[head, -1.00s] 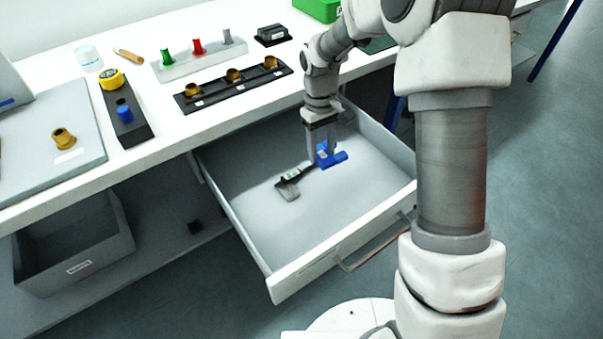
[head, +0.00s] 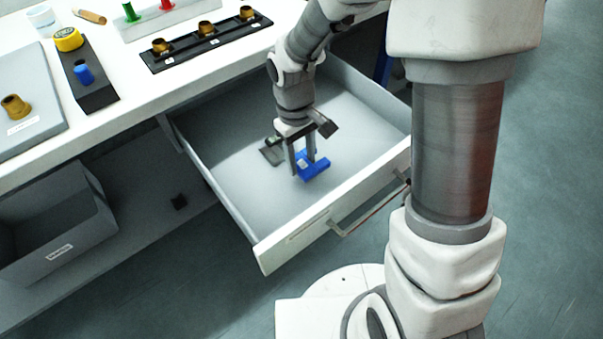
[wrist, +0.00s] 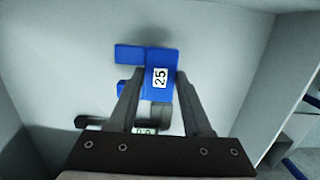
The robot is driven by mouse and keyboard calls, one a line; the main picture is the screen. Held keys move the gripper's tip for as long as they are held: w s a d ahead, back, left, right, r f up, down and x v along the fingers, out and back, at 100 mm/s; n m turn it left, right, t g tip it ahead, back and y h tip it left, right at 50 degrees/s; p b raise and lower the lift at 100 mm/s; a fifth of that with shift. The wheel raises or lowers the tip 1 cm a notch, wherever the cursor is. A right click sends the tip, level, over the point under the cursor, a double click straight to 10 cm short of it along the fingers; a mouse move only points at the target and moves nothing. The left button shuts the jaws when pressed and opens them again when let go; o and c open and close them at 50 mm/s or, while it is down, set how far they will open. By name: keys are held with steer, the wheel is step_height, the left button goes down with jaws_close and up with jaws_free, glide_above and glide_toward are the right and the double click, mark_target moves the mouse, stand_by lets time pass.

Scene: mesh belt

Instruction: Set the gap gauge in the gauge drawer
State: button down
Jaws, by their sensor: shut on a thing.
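The blue gap gauge (head: 317,165), a stepped block with a white "25" label, is between the fingers of my gripper (head: 304,163). In the wrist view the gauge (wrist: 158,55) sits between both fingertips (wrist: 160,82), with its side arm pointing left. My gripper is shut on it, pointing down inside the open gauge drawer (head: 335,207). The gauge is low over the drawer floor; whether it touches the floor I cannot tell.
A dark and grey tool (head: 270,154) lies in the drawer just left of my gripper, partly hidden; it also shows in the wrist view (wrist: 95,122). The drawer floor is otherwise bare. The bench holds a black rack (head: 207,44) and a grey bin (head: 55,235) stands below.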

mark_target(301, 164)
steer(key=shift+s+f, duration=0.3)
steer(key=shift+f, duration=0.2)
steer(key=shift+f+b, duration=0.8)
steer(key=shift+f, duration=0.85)
steer(key=shift+f, duration=0.15)
steer(key=shift+c, duration=1.7)
jaws_free()
